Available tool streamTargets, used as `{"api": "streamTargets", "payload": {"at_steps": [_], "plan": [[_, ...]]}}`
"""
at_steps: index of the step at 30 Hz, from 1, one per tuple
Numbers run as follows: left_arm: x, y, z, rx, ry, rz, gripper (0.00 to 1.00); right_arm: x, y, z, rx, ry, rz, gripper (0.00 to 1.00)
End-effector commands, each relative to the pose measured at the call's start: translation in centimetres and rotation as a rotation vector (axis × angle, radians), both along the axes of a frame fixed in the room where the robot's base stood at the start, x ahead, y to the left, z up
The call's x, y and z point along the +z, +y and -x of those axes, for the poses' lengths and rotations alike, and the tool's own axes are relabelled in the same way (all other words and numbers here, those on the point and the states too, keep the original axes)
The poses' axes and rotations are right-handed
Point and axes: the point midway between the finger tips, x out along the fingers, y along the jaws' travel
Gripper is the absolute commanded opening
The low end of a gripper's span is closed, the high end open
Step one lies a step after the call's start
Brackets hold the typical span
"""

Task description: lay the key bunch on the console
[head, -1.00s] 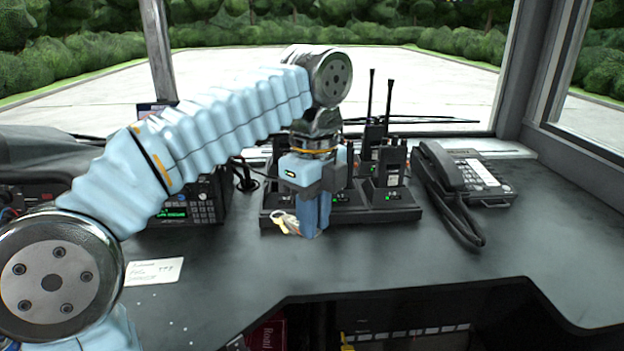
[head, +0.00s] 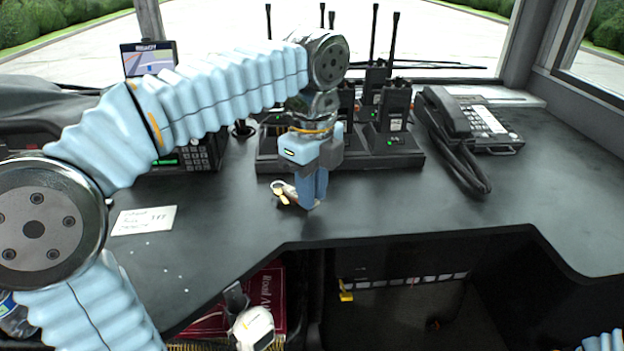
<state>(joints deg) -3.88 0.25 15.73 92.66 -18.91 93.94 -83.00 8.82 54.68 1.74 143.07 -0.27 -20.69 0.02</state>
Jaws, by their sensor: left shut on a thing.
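The key bunch (head: 281,190) shows as a small light ring with gold and brown pieces, low at the left side of my left gripper (head: 309,196). The left gripper points down with its blue fingers shut on the bunch, in front of the radio charger. The fingers hide part of the bunch. The console (head: 400,205) is the dark desk top below it. I cannot tell whether the keys touch its surface. At the lower right corner, a bit of blue sleeve of my right arm shows, but its gripper is out of view.
A charger (head: 400,160) with several upright radios (head: 393,112) stands behind the gripper. A corded phone (head: 485,125) is to the right. A paper note (head: 145,220) lies at left. The console's front edge drops to an open shelf with a red book (head: 265,290).

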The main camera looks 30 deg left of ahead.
Motion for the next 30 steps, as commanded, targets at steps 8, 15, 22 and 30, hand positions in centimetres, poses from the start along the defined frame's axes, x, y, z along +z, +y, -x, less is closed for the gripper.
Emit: {"api": "streamTargets", "payload": {"at_steps": [8, 15, 22, 30], "plan": [[-0.59, 0.0, 0.0, 0.0, 0.0, 0.0, 0.0, -0.38, -0.02, 0.01, -0.001, 0.001, 0.001, 0.43], [-0.59, 0.0, 0.01, 0.0, 0.001, 0.0, 0.3, -0.36, -0.02, 0.0, -0.001, 0.0, 0.001, 0.43], [-0.57, 0.0, 0.0, 0.0, 0.0, 0.0, 0.49, -0.36, -0.02, 0.0, -0.001, 0.0, 0.001, 0.43], [-0.56, 0.0, 0.0, 0.0, 0.0, 0.0, 0.49, -0.36, -0.02, -0.01, -0.001, 0.0, 0.001, 0.43]]}}
